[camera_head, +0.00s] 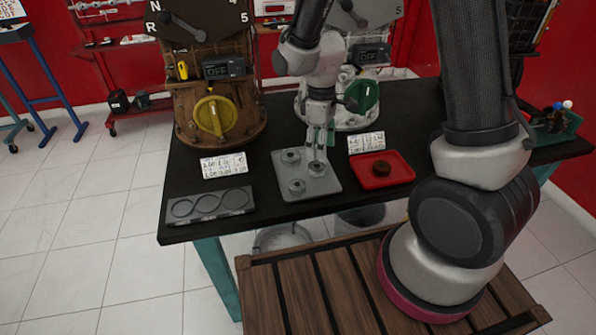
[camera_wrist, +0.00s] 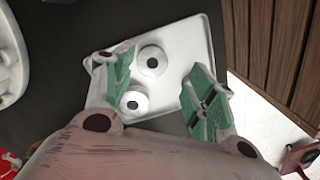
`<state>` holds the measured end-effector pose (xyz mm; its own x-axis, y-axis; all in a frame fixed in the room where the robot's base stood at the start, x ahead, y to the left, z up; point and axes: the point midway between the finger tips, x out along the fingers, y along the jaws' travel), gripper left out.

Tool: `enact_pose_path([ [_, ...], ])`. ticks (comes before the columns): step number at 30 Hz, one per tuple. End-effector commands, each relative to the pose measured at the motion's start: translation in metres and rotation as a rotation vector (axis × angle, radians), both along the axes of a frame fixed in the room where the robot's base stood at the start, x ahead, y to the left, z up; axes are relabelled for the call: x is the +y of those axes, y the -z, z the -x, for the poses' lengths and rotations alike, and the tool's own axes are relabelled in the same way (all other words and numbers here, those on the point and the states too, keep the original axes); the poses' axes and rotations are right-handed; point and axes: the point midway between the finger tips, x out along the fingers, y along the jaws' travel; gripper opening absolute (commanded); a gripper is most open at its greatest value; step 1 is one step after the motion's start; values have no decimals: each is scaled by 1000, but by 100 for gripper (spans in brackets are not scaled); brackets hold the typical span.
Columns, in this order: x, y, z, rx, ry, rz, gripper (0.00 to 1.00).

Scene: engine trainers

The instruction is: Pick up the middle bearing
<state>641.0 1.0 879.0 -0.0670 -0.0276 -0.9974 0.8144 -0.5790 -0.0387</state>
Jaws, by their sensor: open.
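Three bearings lie on a light grey tray (camera_head: 323,185), which also shows in the wrist view (camera_wrist: 190,42). One bearing (camera_head: 290,156) is at the back left, one (camera_head: 296,187) at the front, and one (camera_head: 316,168) at the right. In the wrist view, the front bearing (camera_wrist: 152,60) and right bearing (camera_wrist: 133,103) show clearly; the back one is largely hidden behind a finger. My gripper (camera_head: 318,150) points down over the tray's right side. Its green-padded fingers (camera_wrist: 163,72) are apart and empty, with the right bearing seen between them. Contact cannot be told.
A red tray (camera_head: 400,172) with a brown ring stands to the right. A dark grey tray (camera_head: 238,201) with round recesses is at the left front. Two engine trainers (camera_head: 240,115) (camera_head: 345,122) stand behind. Dark table surface is clear between the trays.

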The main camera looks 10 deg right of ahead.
Motion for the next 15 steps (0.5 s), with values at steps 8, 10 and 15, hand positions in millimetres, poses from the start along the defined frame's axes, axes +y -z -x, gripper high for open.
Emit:
enact_pose_path([
  [8, 6, 1, -17, -63, -141, -32, 57],
  [10, 6, 8, -16, -63, -148, -31, 57],
  [15, 5, 29, -15, -61, -147, -31, 57],
])
